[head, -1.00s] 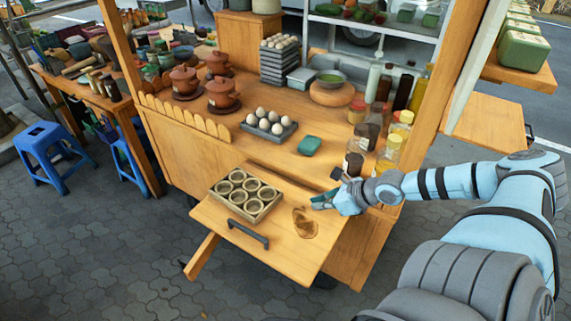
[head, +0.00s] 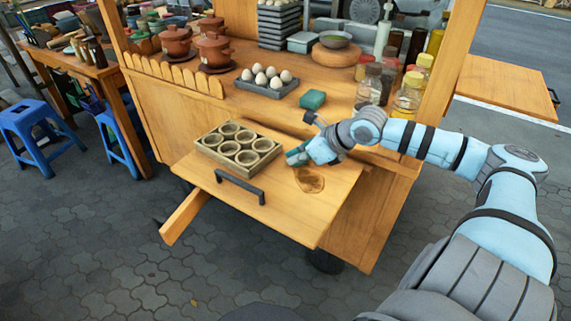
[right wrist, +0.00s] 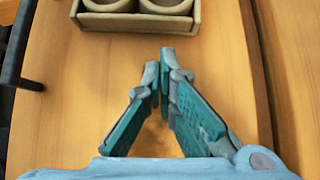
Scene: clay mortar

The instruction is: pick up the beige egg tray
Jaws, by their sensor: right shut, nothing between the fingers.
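The beige egg tray (head: 267,159) lies flat on the fold-out wooden shelf, with several round, empty-looking cups. Its near end also shows at the top of the right wrist view (right wrist: 142,21). My right gripper (head: 290,158) is just to the right of the tray, low over the shelf and apart from it. In the right wrist view its teal fingertips (right wrist: 160,62) meet, with nothing between them, and point towards the tray. My left gripper is not in view.
The shelf (head: 290,215) has a dark handle (head: 240,186) by the tray and a brown stain (head: 309,180). On the counter behind are a grey tray of eggs (head: 265,90), a green sponge (head: 312,99) and jars (head: 408,95). Bare shelf lies in front.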

